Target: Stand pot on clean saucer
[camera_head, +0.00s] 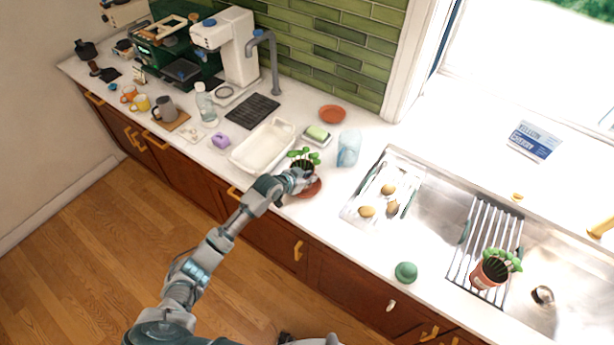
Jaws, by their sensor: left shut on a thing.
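My left gripper (299,181) is shut on a small potted plant (303,163) with green leaves, near the counter's front edge. The gripper hides most of this pot. A terracotta saucer (313,189) shows just below and beside the gripper; I cannot tell whether the pot touches it. A second terracotta saucer (332,114) lies empty at the back of the counter by the green tiles. My right gripper is not in view.
A white tub (262,147), a soap dish with a green block (317,136) and a blue glass (348,149) stand close around the gripper. A tray with several brownish items (367,211) sits at the sink's left. A green round object (405,272) lies near the front edge.

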